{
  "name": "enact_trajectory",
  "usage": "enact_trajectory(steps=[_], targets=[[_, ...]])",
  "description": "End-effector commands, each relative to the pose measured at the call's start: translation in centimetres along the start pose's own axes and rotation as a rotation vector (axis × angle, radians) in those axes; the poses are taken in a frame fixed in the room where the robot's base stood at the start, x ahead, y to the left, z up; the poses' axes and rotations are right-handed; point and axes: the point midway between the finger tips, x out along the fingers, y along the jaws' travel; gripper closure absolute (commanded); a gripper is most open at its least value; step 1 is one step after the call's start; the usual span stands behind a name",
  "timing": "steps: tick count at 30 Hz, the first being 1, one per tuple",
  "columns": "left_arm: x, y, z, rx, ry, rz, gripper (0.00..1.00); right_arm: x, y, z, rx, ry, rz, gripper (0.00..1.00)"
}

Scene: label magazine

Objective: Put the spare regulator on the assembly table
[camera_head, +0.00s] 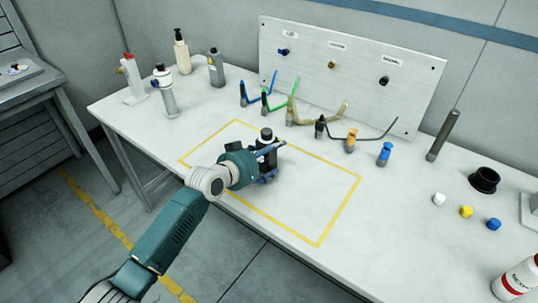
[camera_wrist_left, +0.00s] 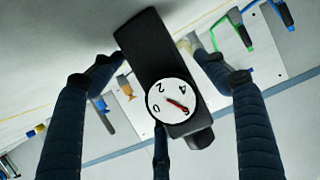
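The spare regulator appears as an upright black body with a dark cap (camera_head: 266,134). It is over the yellow-outlined area of the white table (camera_head: 310,215); whether its base touches the tabletop is hidden. In the left wrist view, the black regulator (camera_wrist_left: 145,45) shows a round white gauge with a red needle. My left gripper (camera_head: 270,163) reaches in from the left, its dark fingers bent inward around the body. In the wrist view, the left fingertip meets the body's edge; contact at the right fingertip is hard to tell. My right gripper is not seen.
A panel (camera_head: 345,75) with labelled ports stands at the back, with coloured hoses (camera_head: 290,100) before it. Bottles (camera_head: 182,52) stand at the back left. A black ring (camera_head: 484,180) and small caps (camera_head: 466,211) lie right. The outlined area is otherwise clear.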

Motion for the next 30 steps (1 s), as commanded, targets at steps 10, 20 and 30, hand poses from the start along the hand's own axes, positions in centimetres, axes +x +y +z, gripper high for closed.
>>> enact_trajectory(steps=[10, 20, 30], targets=[[-2.1, -0.1, -0.2, 0.003, 0.000, -0.001, 0.26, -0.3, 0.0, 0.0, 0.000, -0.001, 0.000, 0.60], [-9.0, 0.0, -0.2, 0.003, 0.000, -0.001, 0.26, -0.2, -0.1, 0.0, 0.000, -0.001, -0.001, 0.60], [-12.1, 0.0, -0.3, 0.001, -0.001, 0.000, 0.26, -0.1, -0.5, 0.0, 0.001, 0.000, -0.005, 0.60]])
